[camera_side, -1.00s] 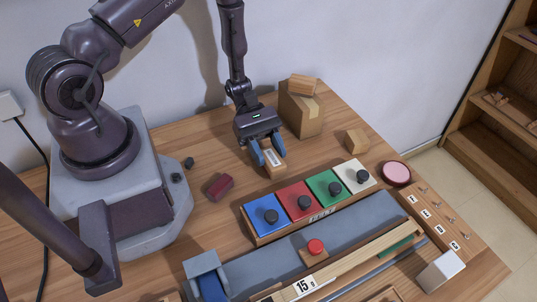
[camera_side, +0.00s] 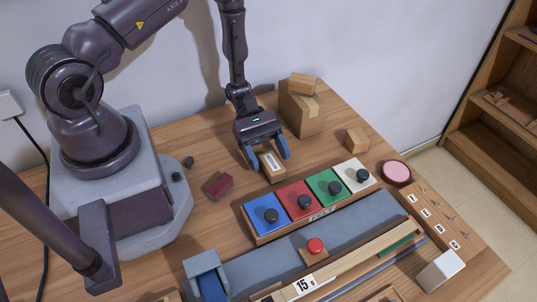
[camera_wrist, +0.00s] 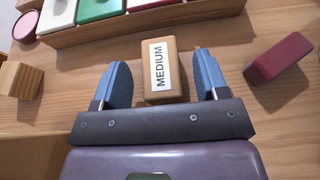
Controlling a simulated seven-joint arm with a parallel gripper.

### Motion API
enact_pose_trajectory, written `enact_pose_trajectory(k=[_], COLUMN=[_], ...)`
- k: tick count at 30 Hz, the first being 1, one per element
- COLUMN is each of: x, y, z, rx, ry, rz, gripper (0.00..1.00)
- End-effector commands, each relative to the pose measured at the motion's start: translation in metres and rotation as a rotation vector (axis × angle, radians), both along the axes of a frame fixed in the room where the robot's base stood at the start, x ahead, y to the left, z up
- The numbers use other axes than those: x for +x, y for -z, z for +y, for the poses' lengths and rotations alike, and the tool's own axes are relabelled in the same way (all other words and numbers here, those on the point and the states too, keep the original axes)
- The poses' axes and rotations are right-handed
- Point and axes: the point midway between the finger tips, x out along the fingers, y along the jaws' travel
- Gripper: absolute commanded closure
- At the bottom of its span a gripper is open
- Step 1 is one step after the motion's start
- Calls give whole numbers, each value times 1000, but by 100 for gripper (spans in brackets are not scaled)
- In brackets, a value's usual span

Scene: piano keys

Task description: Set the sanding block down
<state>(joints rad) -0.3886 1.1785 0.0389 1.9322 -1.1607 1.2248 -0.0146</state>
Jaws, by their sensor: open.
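The sanding block is a small tan block (camera_side: 272,167) with a white label. In the wrist view the label on the block (camera_wrist: 161,70) reads "MEDIUM". It appears to rest on the wooden table behind the coloured keys. My gripper (camera_side: 267,160) is open, its blue fingers on either side of the block. In the wrist view, my gripper (camera_wrist: 163,85) shows clear gaps between both fingers and the block, so neither finger touches it. The block's underside is hidden.
Blue, red, green and white keys (camera_side: 304,201) with dark knobs stand in front of the block. A dark red block (camera_side: 219,186) lies to the left. A cardboard box (camera_side: 301,112) and a small wooden cube (camera_side: 357,140) stand behind and right. Bare table surrounds the block.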

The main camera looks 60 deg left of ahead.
Motion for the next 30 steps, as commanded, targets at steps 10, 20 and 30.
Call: enact_pose_trajectory(k=[10,20,30], x=[1,1,7], y=[-21,-31,-129], z=[54,68,52], rx=[4,9,252], ry=[-5,10,327], rz=[-2,-8,-267], gripper=[33,33,33])
